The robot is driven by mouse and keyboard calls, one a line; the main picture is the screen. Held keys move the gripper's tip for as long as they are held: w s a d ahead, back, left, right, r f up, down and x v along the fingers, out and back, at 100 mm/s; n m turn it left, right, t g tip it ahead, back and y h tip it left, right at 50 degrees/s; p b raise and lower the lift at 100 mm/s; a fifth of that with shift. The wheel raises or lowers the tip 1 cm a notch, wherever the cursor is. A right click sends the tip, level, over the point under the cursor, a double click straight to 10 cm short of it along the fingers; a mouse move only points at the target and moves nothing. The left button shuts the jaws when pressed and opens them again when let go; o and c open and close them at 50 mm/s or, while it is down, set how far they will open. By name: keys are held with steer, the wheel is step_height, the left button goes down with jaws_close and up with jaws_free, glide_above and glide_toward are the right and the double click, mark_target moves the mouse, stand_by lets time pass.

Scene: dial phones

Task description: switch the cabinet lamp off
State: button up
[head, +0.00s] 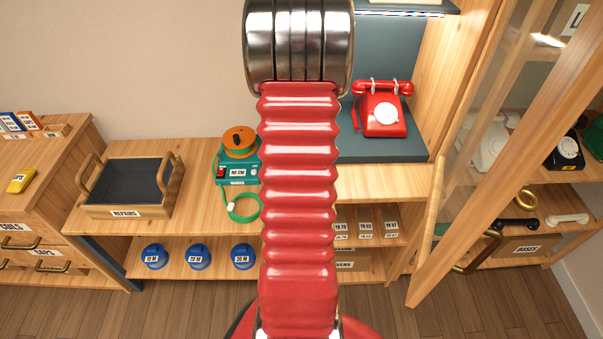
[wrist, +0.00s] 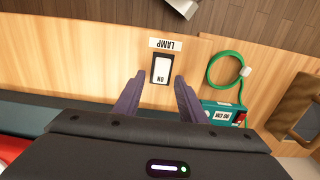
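The lamp switch (wrist: 161,69) is a white rocker in a dark frame on the wooden surface, seen upside down in the wrist view. It shows the word ON, and a LAMP label (wrist: 165,44) lies beside it. My gripper (wrist: 160,80) has two purple fingers spread apart with nothing between them. The fingertips lie on either side of the switch in the picture; I cannot tell whether they touch the surface. In the head view my red arm hides the switch and gripper. A thin bright strip (head: 400,13) shows above the red phone, possibly the cabinet lamp.
A teal winder box (head: 237,172) with a green cord stands close to the switch; the cord (wrist: 222,72) loops beside it. A red dial phone (head: 381,108) stands in the cabinet. A REPAIRS tray (head: 127,208) is further left. A glass door (head: 480,150) stands open at right.

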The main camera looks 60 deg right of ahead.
jaws_close()
steer(key=shift+s+a+h, duration=0.1)
steer(key=shift+h, duration=0.2)
steer(key=shift+s+a+r+t+h, duration=0.15)
steer(key=shift+a+t+h, duration=0.2)
steer(key=shift+t+h, duration=0.55)
steer(key=shift+h, duration=0.3)
steer(key=shift+o, duration=0.2)
jaws_free()
steer(key=shift+r, duration=0.15)
